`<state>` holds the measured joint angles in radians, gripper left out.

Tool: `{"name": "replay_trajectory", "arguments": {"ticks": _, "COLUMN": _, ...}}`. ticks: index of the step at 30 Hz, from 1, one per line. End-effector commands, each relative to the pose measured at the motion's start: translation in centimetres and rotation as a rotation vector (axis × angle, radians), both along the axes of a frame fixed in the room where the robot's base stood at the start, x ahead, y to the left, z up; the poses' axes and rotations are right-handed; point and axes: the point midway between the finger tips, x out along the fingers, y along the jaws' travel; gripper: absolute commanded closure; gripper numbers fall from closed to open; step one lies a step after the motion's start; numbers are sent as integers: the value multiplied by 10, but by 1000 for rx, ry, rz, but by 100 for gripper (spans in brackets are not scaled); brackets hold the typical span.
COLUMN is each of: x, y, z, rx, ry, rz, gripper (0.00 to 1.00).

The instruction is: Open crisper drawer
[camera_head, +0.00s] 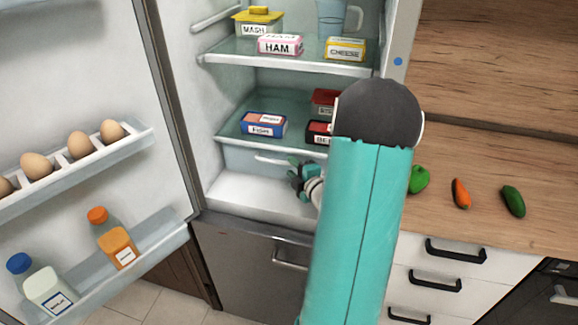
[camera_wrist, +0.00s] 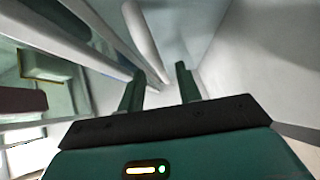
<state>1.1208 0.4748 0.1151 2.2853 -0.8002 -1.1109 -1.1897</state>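The fridge stands open, with the crisper drawer (camera_head: 235,160) under its lower glass shelf. The drawer has a pale bar handle (camera_head: 272,160) and looks shut. My gripper (camera_head: 297,165) is inside the fridge near the right end of this handle. My arm hides the drawer's right part. In the wrist view, my gripper (camera_wrist: 160,84) has its two fingers apart with nothing held. A white bar (camera_wrist: 144,36), which looks like the handle, runs beyond the fingertips, its near end between them in the picture. I cannot tell whether they touch.
Boxes such as the fish box (camera_head: 263,124) sit on the shelf above. The open fridge door (camera_head: 90,65) on the left holds eggs and bottles. The counter (camera_head: 480,225) with vegetables is on the right. The fridge floor (camera_head: 255,195) is clear.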

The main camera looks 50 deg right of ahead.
Motion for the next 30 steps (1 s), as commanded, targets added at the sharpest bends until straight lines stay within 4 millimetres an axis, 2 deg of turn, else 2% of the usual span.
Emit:
{"name": "replay_trajectory", "arguments": {"ticks": 3, "x": 15, "y": -4, "z": -3, "rx": 0, "ry": 1, "rz": 2, "gripper": 66}}
{"name": "replay_trajectory", "arguments": {"ticks": 6, "x": 21, "y": -6, "z": -3, "rx": -1, "ry": 0, "rz": 2, "gripper": 66}}
{"name": "replay_trajectory", "arguments": {"ticks": 14, "x": 23, "y": -6, "z": -3, "rx": -1, "ry": 0, "rz": 3, "gripper": 66}}
{"name": "replay_trajectory", "arguments": {"ticks": 19, "x": 23, "y": -6, "z": -3, "rx": 0, "ry": 1, "rz": 3, "gripper": 97}}
{"name": "replay_trajectory", "arguments": {"ticks": 20, "x": 23, "y": -6, "z": -3, "rx": 0, "ry": 1, "rz": 3, "gripper": 100}}
{"name": "replay_trajectory", "arguments": {"ticks": 30, "x": 23, "y": -6, "z": -3, "rx": 0, "ry": 1, "rz": 3, "gripper": 100}}
